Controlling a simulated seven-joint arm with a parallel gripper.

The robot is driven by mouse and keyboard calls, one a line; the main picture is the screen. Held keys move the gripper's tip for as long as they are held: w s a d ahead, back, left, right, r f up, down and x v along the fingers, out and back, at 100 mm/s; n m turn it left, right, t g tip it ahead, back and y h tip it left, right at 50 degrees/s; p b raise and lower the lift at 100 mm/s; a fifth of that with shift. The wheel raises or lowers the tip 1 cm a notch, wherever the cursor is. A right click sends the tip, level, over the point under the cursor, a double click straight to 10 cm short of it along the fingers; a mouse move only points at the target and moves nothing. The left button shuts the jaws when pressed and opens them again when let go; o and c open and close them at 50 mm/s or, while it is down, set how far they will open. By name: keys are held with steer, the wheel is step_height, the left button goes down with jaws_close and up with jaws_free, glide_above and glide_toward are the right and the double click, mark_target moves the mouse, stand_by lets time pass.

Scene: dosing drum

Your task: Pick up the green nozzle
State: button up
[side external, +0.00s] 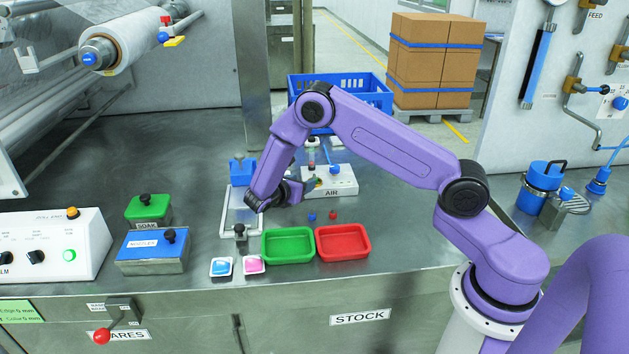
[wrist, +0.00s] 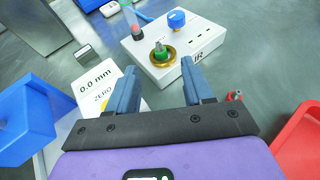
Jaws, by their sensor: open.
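The green nozzle (wrist: 160,50) stands in a brass ring on the white AIR box in the wrist view. The white AIR box (wrist: 189,38) also shows in the side view (side external: 343,187), where I cannot make out the green nozzle. My gripper (wrist: 159,66) is open and empty. In the wrist view its two blue-grey fingers point toward the box, with the nozzle in the gap between and beyond their tips. In the side view my gripper (side external: 306,188) is low beside the left end of the box, partly hidden by my wrist.
A clear tube with a red base (wrist: 132,24) and a blue knob (wrist: 176,19) stand on the box. Small blue (side external: 311,216) and red (side external: 333,215) pieces lie in front. Green (side external: 288,262) and red (side external: 342,257) trays sit nearer the edge. A 0.0 mm gauge (wrist: 97,88) is at left.

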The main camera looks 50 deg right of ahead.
mark_target(314, 175)
steer(key=shift+r+x, duration=0.15)
steer(key=shift+x, duration=1.75)
steer(key=shift+r+x, duration=0.15)
steer(key=shift+x, duration=1.8)
steer(key=shift+w+d, duration=0.1)
steer(key=shift+c, duration=0.3)
jaws_close()
